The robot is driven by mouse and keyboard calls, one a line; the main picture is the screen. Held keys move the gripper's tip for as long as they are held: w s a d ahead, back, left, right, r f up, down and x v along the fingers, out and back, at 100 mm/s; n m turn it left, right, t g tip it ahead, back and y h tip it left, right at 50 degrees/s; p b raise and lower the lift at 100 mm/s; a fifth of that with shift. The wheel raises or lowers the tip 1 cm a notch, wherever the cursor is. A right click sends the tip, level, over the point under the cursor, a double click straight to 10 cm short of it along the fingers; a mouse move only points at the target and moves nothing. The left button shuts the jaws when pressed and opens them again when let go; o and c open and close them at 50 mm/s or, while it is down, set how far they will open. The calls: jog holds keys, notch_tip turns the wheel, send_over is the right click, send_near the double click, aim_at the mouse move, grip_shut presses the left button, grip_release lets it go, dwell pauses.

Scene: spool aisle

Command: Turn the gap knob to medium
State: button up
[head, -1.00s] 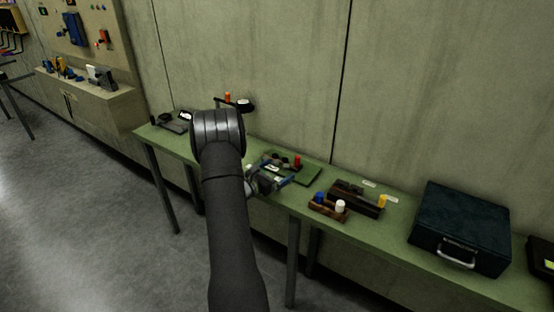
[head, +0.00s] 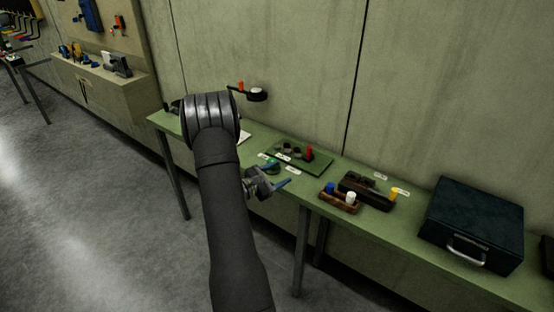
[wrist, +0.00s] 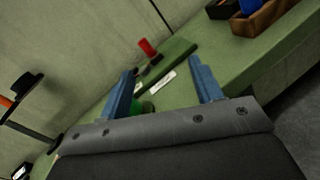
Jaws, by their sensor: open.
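A flat dark green board (head: 318,163) lies on the bench and carries small dark round parts (head: 290,149) and an upright red piece (head: 309,153). The wrist view shows the board (wrist: 178,55) and red piece (wrist: 147,48) beyond my fingertips. I cannot tell which part is the gap knob. My gripper (head: 283,184) is open and empty, with blue fingers, by the bench's front edge. White labels (head: 293,170) lie nearby, unreadable.
Right of the board are a brown wooden holder (head: 337,205) with blue and white pieces, a dark block (head: 362,189) with a yellow piece, and a dark case (head: 472,222). A dark stand with a round top (head: 257,95) is behind my arm.

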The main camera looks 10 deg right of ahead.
jog(key=s+a+f+m+g+y, duration=0.3)
jog(key=s+a+f+y, duration=0.15)
jog(key=f, duration=0.35)
jog(key=s+a+f+m+g+y, duration=0.35)
jog(key=s+f, duration=0.25)
jog(key=f, duration=0.3)
jog(key=w+a+f+m+t+y, duration=0.1)
jog(key=w+a+m+t+y, duration=0.15)
jog(key=a+y, duration=0.45)
jog(key=w+a+f+m+t+y, duration=0.1)
jog(key=w+a+f+m+y, duration=0.2)
jog(key=a, duration=0.7)
jog(key=m+t+h, duration=0.9)
jog(key=m+h, duration=0.4)
jog(key=m, duration=0.2)
send_near(274, 158)
jog(key=x, duration=1)
jog(key=shift+w+d+f, duration=0.1)
jog(key=shift+w+f, duration=0.05)
jog(key=shift+f, duration=0.15)
